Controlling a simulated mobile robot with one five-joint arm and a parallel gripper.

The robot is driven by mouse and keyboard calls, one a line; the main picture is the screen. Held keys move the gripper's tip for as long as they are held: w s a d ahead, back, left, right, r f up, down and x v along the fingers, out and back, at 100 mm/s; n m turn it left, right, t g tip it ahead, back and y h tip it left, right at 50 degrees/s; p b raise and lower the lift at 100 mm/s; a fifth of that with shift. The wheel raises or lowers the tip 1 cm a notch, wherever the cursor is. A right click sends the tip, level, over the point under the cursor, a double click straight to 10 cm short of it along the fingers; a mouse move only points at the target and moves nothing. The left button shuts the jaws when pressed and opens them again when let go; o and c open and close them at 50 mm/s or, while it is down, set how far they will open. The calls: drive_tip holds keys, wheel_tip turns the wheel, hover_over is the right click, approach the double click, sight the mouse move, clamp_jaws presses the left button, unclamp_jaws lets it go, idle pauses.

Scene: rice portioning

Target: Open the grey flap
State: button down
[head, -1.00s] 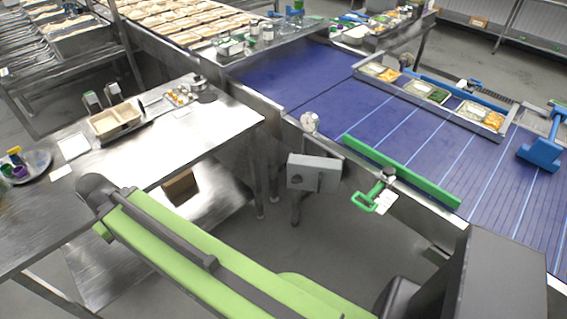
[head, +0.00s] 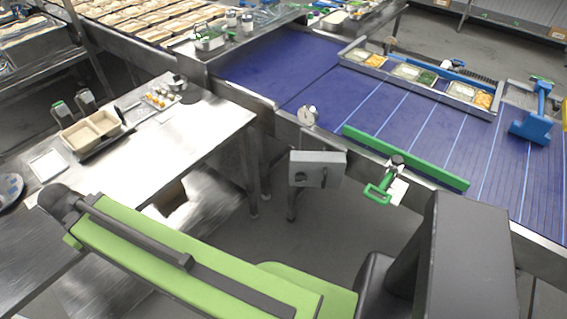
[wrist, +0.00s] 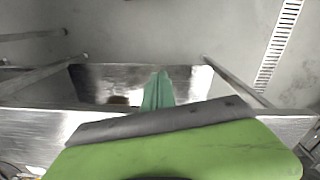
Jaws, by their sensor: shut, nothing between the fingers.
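The grey flap (head: 317,169) is a flat grey panel with a dark handle-like detail, on the near side of the conveyor, right of the steel table. It looks closed, though its hinge is not clear. My gripper (wrist: 158,91) shows in the wrist view as teal fingers, shut and empty, pointing over a steel surface. The flap cannot be made out in the wrist view. In the head view my gripper is hidden, and my green arm reaches to the left over the table's front, well apart from the flap.
A steel table (head: 165,150) at left holds a beige tray (head: 92,131) and small items. A green handle (head: 381,188) and a green bar (head: 405,157) are at the blue conveyor's (head: 270,68) near edge. Floor shows between table and conveyor.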

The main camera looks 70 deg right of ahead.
drive_tip(key=d+f+m+g+h+b, duration=0.1)
drive_tip(key=d+f+m+h+b, duration=0.15)
drive_tip(key=d+f+b, duration=1.3)
drive_tip(key=d+f+m+g+h+b, duration=0.1)
drive_tip(key=d+f+h+b, duration=0.3)
drive_tip(key=d+f+b, duration=1.15)
drive_tip(key=s+d+r+m+g+h+b, duration=0.2)
drive_tip(key=s+d+r+g, duration=0.25)
drive_tip(key=s+d, duration=0.35)
drive_tip(key=s+d+r+m+g+h+b, duration=0.1)
drive_tip(key=s+d+r+m+g+b, duration=0.15)
drive_tip(key=s+d+r, duration=0.5)
drive_tip(key=s+d+r+m+g+h+b, duration=0.15)
drive_tip(key=s+d+r+g, duration=0.3)
drive_tip(key=d, duration=0.65)
drive_tip(key=x, duration=0.9)
drive_tip(key=shift+s+f, duration=0.2)
drive_tip(key=shift+s, duration=0.3)
